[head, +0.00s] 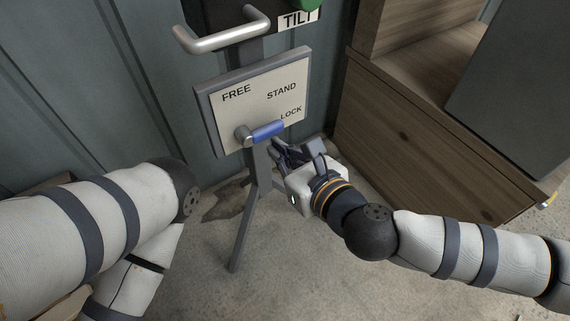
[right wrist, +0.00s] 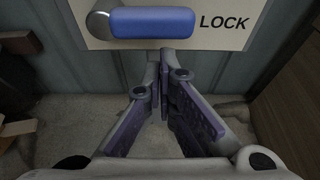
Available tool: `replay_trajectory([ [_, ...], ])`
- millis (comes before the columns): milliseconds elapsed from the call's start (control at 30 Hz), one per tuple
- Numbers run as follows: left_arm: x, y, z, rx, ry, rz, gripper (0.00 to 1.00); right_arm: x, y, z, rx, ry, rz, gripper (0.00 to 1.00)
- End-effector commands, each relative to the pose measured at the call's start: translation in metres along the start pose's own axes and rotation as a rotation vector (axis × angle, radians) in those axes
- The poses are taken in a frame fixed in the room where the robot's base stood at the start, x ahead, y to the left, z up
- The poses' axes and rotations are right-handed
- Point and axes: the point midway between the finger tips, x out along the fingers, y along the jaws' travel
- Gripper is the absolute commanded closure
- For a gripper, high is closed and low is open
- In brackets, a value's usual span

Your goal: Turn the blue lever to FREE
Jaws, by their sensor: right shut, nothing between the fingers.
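The blue lever (head: 267,131) is on the lower part of a white panel (head: 262,90) lettered FREE, STAND and LOCK. My right gripper (head: 279,149) is just below the lever. In the right wrist view its fingertips (right wrist: 160,58) are together and empty, below the lever with a small gap in the picture. My left arm is at the left; its gripper is not visible.
The panel is on a grey stand (head: 250,205) with splayed legs. A metal handle (head: 225,35) and a TILT label (head: 298,19) are above it. A wooden cabinet (head: 430,140) stands to the right. A corrugated wall (head: 90,90) is behind.

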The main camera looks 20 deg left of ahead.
Motion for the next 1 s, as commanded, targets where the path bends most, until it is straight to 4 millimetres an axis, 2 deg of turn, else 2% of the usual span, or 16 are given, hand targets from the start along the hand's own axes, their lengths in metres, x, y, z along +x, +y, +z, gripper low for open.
replay_trajectory([
  [100,-0.0012,0.0001,-0.0003,0.000,0.004,0.000,0.04,-0.0023,0.0001,0.0055,-0.001,0.000,0.000,1.00],
  [500,-0.0014,0.0002,-0.0006,0.000,0.005,0.001,0.04,-0.0027,0.0000,0.0056,-0.006,0.001,-0.001,1.00],
  [1000,-0.0067,0.0005,0.0004,-0.002,0.018,0.001,0.04,-0.0041,-0.0026,0.0103,-0.093,0.000,-0.032,1.00],
])
